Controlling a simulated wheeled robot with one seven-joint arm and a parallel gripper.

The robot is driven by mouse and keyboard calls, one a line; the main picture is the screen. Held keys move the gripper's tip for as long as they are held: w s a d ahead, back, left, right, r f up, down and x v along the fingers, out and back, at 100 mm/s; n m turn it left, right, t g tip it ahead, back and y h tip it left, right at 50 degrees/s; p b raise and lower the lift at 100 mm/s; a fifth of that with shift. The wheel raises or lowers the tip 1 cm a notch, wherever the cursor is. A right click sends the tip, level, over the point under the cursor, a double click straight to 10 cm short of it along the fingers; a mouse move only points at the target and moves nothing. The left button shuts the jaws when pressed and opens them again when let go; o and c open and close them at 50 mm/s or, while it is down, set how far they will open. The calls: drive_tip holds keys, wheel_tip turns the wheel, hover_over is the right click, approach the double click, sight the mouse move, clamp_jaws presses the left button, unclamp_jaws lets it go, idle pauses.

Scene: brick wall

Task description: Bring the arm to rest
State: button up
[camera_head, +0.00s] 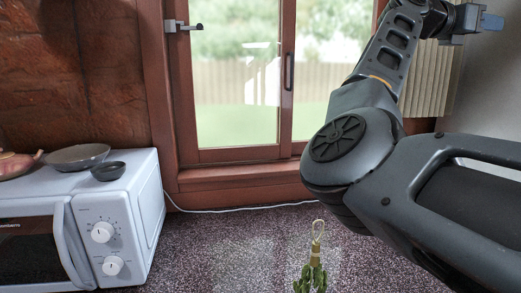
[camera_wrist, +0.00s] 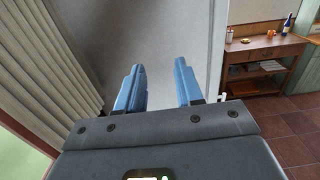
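My arm rises from the lower right of the head view and bends upward at a large round joint. My gripper (camera_head: 490,22) is at the upper right corner of the head view, pointing right. In the wrist view, the two blue fingers of my gripper (camera_wrist: 160,88) stand apart with nothing between them, so it is open. A plain grey-white surface lies beyond the fingertips; I cannot tell how far off it is.
A white microwave (camera_head: 137,205) stands at left with a pan (camera_head: 77,157) and a small dark bowl (camera_head: 108,172) on top. A green plant bundle (camera_head: 311,277) is at bottom centre. Pleated curtain (camera_wrist: 60,60) is left in the wrist view; a wooden table (camera_wrist: 266,54) is right.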

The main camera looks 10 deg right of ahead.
drive_tip(key=s+a+f+n+t+h+b, duration=0.15)
drive_tip(key=s+a+f+n+t, duration=0.35)
drive_tip(key=f+n, duration=0.5)
drive_tip(key=s+a+f+n+t+b, duration=0.25)
drive_tip(key=f+n+t, duration=0.55)
drive_tip(key=f, duration=0.4)
drive_tip(key=s+a+f+n+t+h+b, duration=0.1)
drive_tip(key=s+a+f+n+t, duration=0.3)
drive_tip(key=f+n, duration=0.65)
drive_tip(key=s+a+f+n+t+y+b, duration=0.1)
drive_tip(key=s+a+f+n+t+y, duration=0.2)
drive_tip(key=s+a+f+n+y, duration=0.4)
drive_tip(key=s+a+f+n+t+y+b, duration=0.1)
drive_tip(key=s+a+f+n+t+y, duration=0.3)
drive_tip(key=f+n+y, duration=0.55)
drive_tip(key=s+a+f+n+g+y+b, duration=0.1)
drive_tip(key=s+a+f+n+g, duration=0.2)
drive_tip(key=s, duration=0.6)
drive_tip(key=s+a+f+n+g+y+b, duration=0.1)
drive_tip(key=s+a+f+n+g, duration=0.2)
drive_tip(key=s, duration=0.6)
drive_tip(key=s+a+f+n+g+y+b, duration=0.1)
drive_tip(key=s+a+f+n+g+y, duration=0.1)
drive_tip(key=s+a, duration=0.5)
wheel_tip(320, 180, down, 2)
drive_tip(key=shift+s+f+n+g, duration=0.1)
drive_tip(key=shift+s+n+g, duration=0.45)
drive_tip(key=shift+s, duration=0.4)
